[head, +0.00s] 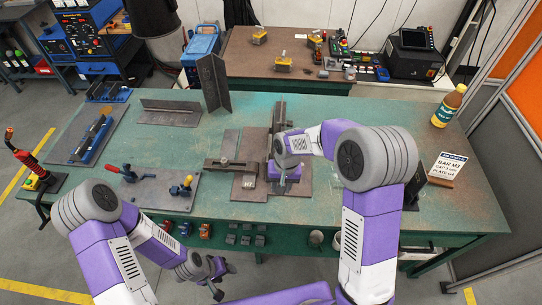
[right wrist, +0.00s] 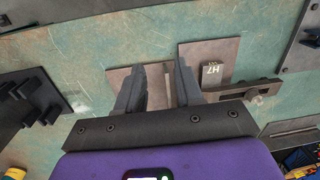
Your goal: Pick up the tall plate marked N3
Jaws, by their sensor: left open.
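I cannot read an N3 mark on any plate. A tall, dark angled plate (head: 214,84) stands upright at the back of the green table. A flat plate (head: 248,187) in the middle has a small mark that looks like H7; it also shows in the right wrist view (right wrist: 207,53). My right gripper (head: 285,183) is over the plates just right of it. My left gripper (head: 212,276) is open and empty, low in front of the table.
A sign (head: 447,166) reading BAR M3, CAP 7mm, PLATE G4 stands at the right, near a yellow bottle (head: 449,105). Clamps on a plate (head: 152,190) are at the front left. Another angle piece (head: 170,112) lies at the back left.

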